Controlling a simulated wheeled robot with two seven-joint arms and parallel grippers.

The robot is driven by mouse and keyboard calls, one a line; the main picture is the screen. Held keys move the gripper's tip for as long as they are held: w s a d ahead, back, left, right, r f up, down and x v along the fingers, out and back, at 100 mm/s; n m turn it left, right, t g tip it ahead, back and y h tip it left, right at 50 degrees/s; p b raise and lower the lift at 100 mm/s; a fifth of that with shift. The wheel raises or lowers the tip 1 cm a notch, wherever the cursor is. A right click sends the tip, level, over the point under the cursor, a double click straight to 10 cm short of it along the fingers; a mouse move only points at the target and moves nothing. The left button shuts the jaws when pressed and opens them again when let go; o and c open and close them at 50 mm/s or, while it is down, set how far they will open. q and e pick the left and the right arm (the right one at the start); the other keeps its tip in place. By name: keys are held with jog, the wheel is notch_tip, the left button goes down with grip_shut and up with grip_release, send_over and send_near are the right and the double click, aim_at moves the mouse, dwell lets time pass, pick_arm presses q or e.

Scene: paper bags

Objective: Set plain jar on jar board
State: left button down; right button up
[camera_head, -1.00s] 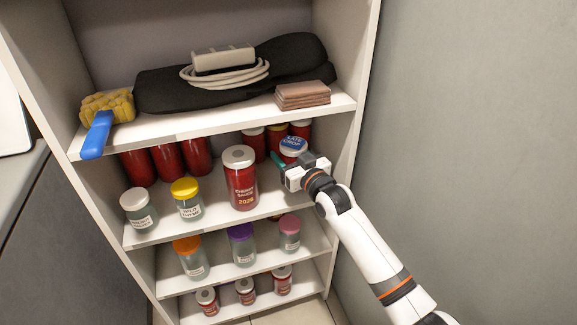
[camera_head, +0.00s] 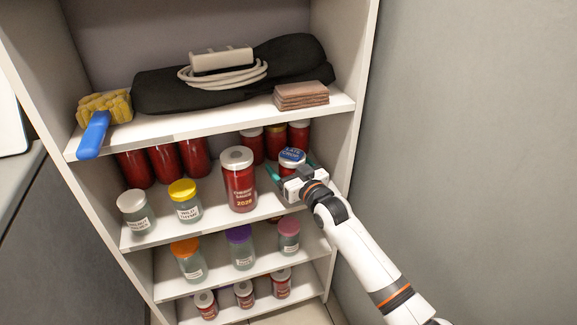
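A red jar with a blue "LATE CROP" lid (camera_head: 291,156) stands at the right of the second shelf. My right gripper (camera_head: 291,170) is at its front. Its teal fingers are apart, one toward each side of the jar; I cannot tell whether they touch it. No jar is clearly marked as the plain one, and I cannot make out a jar board. My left gripper is not in view.
Red jars (camera_head: 163,163) stand behind on the same shelf, with a yellow-lidded jar (camera_head: 185,202) and a white-lidded jar (camera_head: 137,212) in front. The top shelf (camera_head: 205,122) is just above my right gripper. The cabinet's right side panel (camera_head: 355,125) is close to my arm.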

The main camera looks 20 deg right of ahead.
jog(key=p+v, duration=0.1)
jog(key=v, duration=0.2)
jog(key=shift+s+r, duration=0.1)
jog(key=shift+r, duration=0.05)
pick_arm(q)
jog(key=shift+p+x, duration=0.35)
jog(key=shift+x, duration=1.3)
pick_arm(e)
jog(key=shift+v, duration=2.15)
